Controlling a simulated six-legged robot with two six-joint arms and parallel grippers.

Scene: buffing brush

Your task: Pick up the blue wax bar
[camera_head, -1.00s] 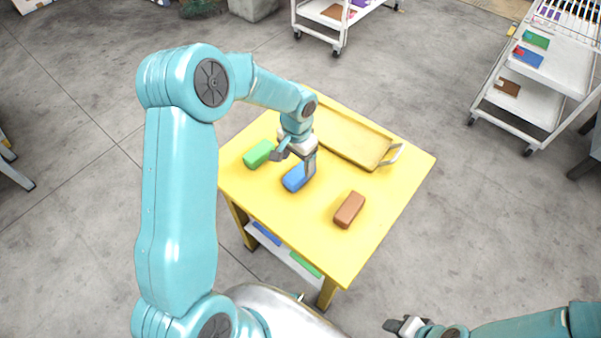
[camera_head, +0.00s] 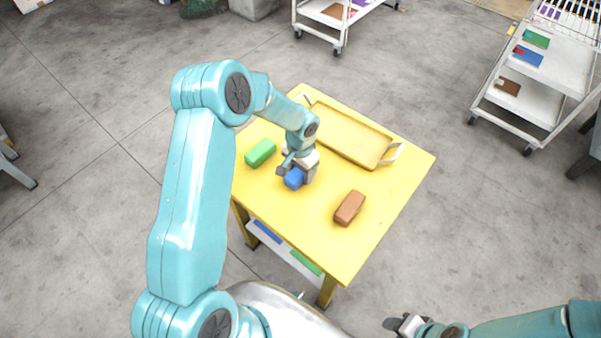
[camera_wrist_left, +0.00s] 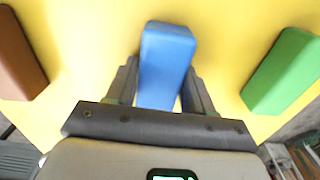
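The blue wax bar (camera_head: 294,179) lies on the yellow table (camera_head: 300,235), partly hidden by my left gripper (camera_head: 296,172) in the head view. In the left wrist view the blue bar (camera_wrist_left: 165,65) lies between the two fingers of my left gripper (camera_wrist_left: 160,85). A strip of yellow shows between the bar and the right finger, so the fingers look open around it. My right gripper (camera_head: 402,325) is at the bottom edge of the head view, away from the table; its opening is unclear.
A green bar (camera_head: 260,152) lies left of the blue one, and a brown bar (camera_head: 349,208) lies to its right. A yellow tray (camera_head: 350,136) with pale handles sits at the table's back. White carts (camera_head: 545,75) stand beyond. The table's front is clear.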

